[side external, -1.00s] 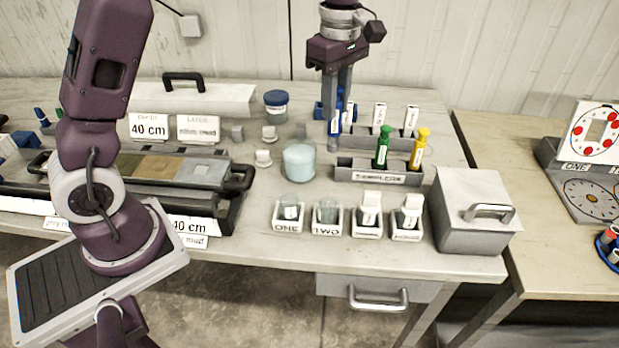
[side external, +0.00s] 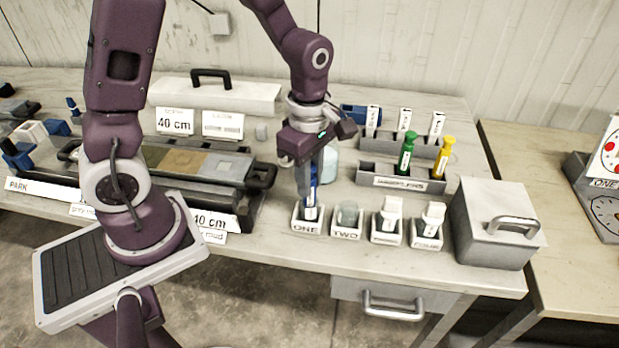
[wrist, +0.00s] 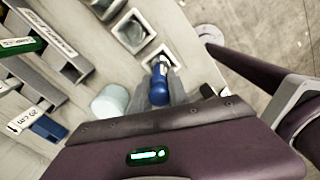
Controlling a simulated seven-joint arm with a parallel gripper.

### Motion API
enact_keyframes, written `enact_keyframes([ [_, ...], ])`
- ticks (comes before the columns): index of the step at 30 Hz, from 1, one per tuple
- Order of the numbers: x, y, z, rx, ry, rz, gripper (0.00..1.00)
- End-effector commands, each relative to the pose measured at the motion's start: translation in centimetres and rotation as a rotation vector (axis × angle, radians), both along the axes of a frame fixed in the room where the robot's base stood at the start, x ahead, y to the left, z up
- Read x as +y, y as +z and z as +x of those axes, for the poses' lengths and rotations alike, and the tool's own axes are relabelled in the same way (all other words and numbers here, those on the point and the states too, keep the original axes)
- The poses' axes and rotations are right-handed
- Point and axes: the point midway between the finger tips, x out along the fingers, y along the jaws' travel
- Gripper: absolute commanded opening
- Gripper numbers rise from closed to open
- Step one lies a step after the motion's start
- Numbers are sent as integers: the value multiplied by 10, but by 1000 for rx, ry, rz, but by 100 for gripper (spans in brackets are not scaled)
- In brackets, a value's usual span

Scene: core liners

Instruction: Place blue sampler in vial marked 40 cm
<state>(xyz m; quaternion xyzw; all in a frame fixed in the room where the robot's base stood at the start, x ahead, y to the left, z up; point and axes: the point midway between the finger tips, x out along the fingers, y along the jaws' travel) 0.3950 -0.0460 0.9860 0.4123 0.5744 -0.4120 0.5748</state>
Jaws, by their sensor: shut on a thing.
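My gripper (side external: 312,180) points down at the front row of vials and is shut on the blue sampler (side external: 311,200). The sampler is upright, with its white-labelled lower part at the vial in the holder marked ONE (side external: 307,227). In the wrist view the blue sampler (wrist: 158,88) points into that holder (wrist: 159,56). I cannot tell how deep its tip is. Holder TWO (side external: 346,232) has a clear vial; THREE (side external: 387,237) and FOUR (side external: 427,240) have white-labelled vials. No vial label legibly reads 40 cm; a 40 cm card (side external: 175,121) stands at the back.
The grey sampler rack (side external: 405,183) holds a green sampler (side external: 406,155) and a yellow sampler (side external: 444,158). A pale blue jar (side external: 330,163) stands behind my gripper. A grey box (side external: 497,225) is right of the vials. The core tray (side external: 262,176) lies left.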

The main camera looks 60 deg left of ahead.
Motion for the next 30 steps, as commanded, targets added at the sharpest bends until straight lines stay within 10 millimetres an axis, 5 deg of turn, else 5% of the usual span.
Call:
enact_keyframes([
  [6,0,-2,0,1,0,0,0],
  [7,0,-3,0,1,0,0,23],
  [10,0,-2,0,0,0,0,43],
  [20,0,0,1,-1,-1,-1,43],
  [30,0,82,2,-9,0,-1,43],
])
